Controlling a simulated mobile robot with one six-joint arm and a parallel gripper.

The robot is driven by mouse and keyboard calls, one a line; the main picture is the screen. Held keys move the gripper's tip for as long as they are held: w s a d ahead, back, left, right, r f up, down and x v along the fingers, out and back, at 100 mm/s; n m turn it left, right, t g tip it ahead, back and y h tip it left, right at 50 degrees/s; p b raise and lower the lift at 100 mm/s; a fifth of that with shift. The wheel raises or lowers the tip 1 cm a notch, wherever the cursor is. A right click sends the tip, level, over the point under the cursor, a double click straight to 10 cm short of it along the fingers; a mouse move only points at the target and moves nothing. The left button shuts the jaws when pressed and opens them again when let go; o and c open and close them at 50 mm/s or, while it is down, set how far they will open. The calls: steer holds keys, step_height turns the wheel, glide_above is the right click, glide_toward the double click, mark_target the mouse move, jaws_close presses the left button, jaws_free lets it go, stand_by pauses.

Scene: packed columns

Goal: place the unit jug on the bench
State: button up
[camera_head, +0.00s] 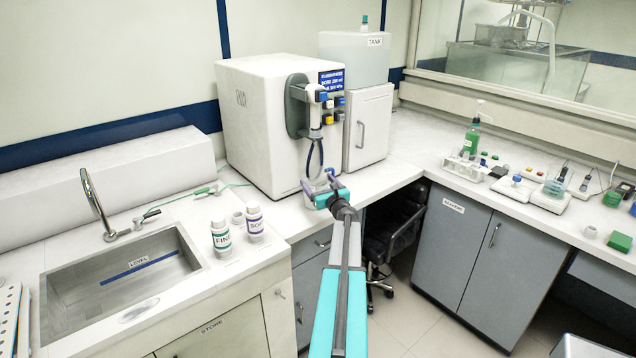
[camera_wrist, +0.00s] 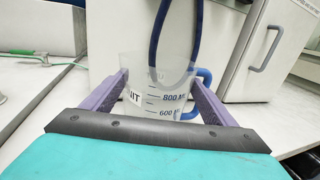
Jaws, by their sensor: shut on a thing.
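The unit jug (camera_wrist: 160,100) is clear, with a blue handle on its right side and dark volume marks reading 800 and 600. It is upright, and its lower part is hidden behind my gripper in the wrist view. My gripper (camera_head: 318,186) is shut on the jug, with one purple finger on each side of it. In the head view the jug (camera_head: 319,183) is small, in front of the white dispensing machine (camera_head: 262,120). It is over the front strip of the white bench (camera_head: 272,212); I cannot tell whether its base touches the bench.
A blue hose (camera_wrist: 154,45) hangs from the machine just behind the jug. A tank (camera_head: 352,55) sits on a cabinet at the right. Bench between the bottles and machine is mostly clear.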

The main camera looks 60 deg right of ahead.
mark_target(320, 185)
steer(key=shift+f, duration=0.1)
steer(key=o, duration=1.1)
steer(key=shift+r, duration=0.2)
steer(key=shift+b+v, duration=0.65)
steer(key=shift+v, duration=1.15)
steer(key=b+v, duration=0.2)
steer(key=v, duration=0.6)
steer(key=shift+a, duration=0.2)
steer(key=shift+s+f, duration=0.15)
